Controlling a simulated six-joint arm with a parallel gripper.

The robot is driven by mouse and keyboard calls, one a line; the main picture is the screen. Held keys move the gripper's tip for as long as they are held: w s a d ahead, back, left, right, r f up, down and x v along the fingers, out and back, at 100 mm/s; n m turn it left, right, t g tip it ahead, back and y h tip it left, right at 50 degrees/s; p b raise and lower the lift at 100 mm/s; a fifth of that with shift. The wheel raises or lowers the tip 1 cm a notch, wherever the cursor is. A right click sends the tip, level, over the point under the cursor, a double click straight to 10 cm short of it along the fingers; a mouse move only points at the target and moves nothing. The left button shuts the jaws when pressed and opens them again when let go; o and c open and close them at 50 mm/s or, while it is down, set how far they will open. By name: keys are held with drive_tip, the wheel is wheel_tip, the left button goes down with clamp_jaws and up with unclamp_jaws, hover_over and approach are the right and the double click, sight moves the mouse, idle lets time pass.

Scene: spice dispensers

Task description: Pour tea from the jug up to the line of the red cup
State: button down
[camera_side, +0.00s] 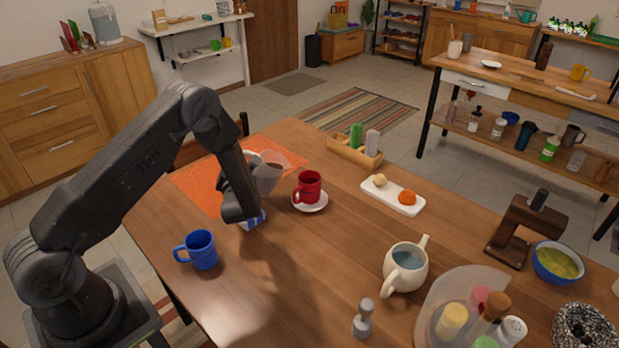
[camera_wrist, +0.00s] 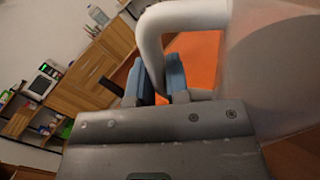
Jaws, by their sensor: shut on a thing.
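My gripper (camera_wrist: 165,88) is shut on the handle of a pale, see-through jug (camera_wrist: 280,70). The white handle passes between the blue fingertips in the wrist view. In the side view the jug (camera_side: 268,180) is held above the orange mat, with brownish tea visible inside; it looks tilted toward the right. The red cup (camera_side: 308,186) stands upright on a white saucer (camera_side: 310,207), just right of the jug and apart from it. I cannot make out the cup's fill level, and no tea stream shows. My arm partly hides the jug.
A blue mug (camera_side: 201,250) stands at the left front. A cream pitcher (camera_side: 404,270) with bluish liquid is at the right. A wooden caddy (camera_side: 352,150) and a white tray (camera_side: 393,195) lie behind the cup. The orange mat (camera_side: 200,185) is under the arm.

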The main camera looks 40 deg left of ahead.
drive_tip(key=shift+w+d+r+m+t, duration=0.15)
drive_tip(key=shift+w+d+r+m, duration=0.25)
drive_tip(key=shift+r+m, duration=0.25)
drive_tip(key=shift+w+d+r+m+t, duration=0.15)
drive_tip(key=shift+w+d+r+m, duration=0.15)
drive_tip(key=shift+d+r+m, duration=0.25)
idle(1.8)
drive_tip(key=shift+w+d+r+m+t, duration=0.1)
drive_tip(key=shift+w+d+r+m, duration=0.1)
drive_tip(key=shift+r+m, duration=0.3)
drive_tip(key=shift+w+d+r+m+t, duration=0.1)
drive_tip(key=shift+w+d+r+m, duration=0.05)
drive_tip(key=shift+r+m, duration=0.35)
drive_tip(key=shift+w+d+r+m+t, duration=0.1)
drive_tip(key=shift+w+d+r+m, duration=0.1)
drive_tip(key=shift+r+m, duration=0.3)
idle(3.2)
drive_tip(key=shift+s, duration=0.1)
drive_tip(key=a+f+n, duration=0.1)
drive_tip(key=s+f+n, duration=0.1)
drive_tip(key=f+n, duration=0.1)
drive_tip(key=s+a+f+n+g, duration=0.1)
drive_tip(key=f+n, duration=0.1)
drive_tip(key=shift+a, duration=0.35)
